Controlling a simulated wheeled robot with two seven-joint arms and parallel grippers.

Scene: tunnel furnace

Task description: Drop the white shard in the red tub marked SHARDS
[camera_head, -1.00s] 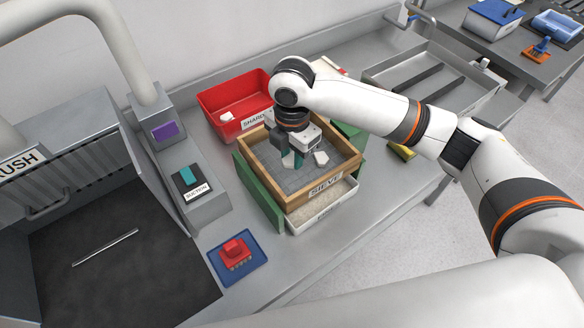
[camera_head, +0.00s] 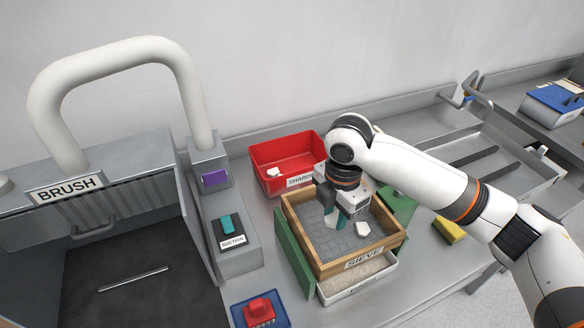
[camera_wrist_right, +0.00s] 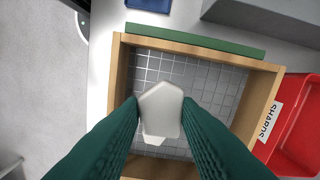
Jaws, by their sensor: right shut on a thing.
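My right gripper (camera_head: 337,222) is low over the wooden-framed sieve (camera_head: 301,236). In the right wrist view its teal fingers (camera_wrist_right: 160,118) are shut on a white shard (camera_wrist_right: 161,103), above the grey mesh. The tub also shows at the right edge of the right wrist view (camera_wrist_right: 297,140). My left gripper is not in view.
Under the sieve is a white tray (camera_head: 345,290) between green supports (camera_head: 292,252). The suction switch box (camera_head: 228,236) and BRUSH cabinet (camera_head: 100,175) stand left. A red brush-like block on a blue mat (camera_head: 260,312) lies in front. A yellow block (camera_head: 449,230) lies right.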

